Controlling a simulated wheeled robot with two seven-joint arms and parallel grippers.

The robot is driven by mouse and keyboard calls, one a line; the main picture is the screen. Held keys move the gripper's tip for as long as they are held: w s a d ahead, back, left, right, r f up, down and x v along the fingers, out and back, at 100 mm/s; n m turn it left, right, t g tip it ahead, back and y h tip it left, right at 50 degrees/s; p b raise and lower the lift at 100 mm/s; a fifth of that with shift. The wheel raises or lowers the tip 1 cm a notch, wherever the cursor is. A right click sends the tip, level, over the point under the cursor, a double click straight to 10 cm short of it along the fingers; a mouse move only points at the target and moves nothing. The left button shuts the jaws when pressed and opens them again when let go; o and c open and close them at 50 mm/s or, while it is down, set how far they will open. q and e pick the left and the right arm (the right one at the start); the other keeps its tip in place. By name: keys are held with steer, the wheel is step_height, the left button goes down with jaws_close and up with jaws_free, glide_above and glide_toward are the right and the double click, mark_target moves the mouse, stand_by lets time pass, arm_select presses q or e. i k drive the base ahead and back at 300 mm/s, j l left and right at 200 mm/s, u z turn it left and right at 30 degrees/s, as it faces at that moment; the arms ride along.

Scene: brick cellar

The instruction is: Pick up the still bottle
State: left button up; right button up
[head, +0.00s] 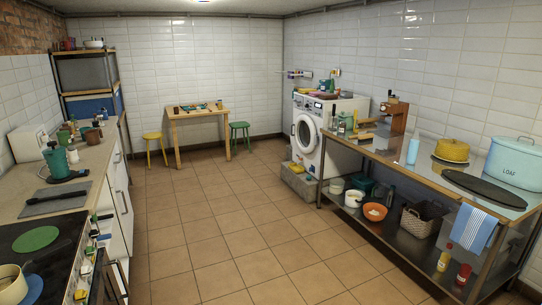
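Several bottles are in view, and I cannot read on any of them which is the still bottle. A light blue bottle (413,150) stands upright on the metal-topped table at the right. A yellow bottle (445,258) and a red bottle (463,274) stand on the right table's lower shelf. A dark bottle (390,197) stands farther back on that shelf. Neither of my grippers is in view.
The tiled floor (225,215) is clear between the left counter (88,162) and the right table (480,186). A washing machine (308,130) stands behind a grey block (299,182). A small wooden table (198,113) with two stools is at the back.

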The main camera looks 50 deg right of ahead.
mark_target(414, 141)
steer(key=z, duration=2.75)
steer(key=i+j, duration=0.1)
steer(key=i, duration=0.3)
steer(key=i+j+u, duration=0.1)
steer(key=i, duration=0.3)
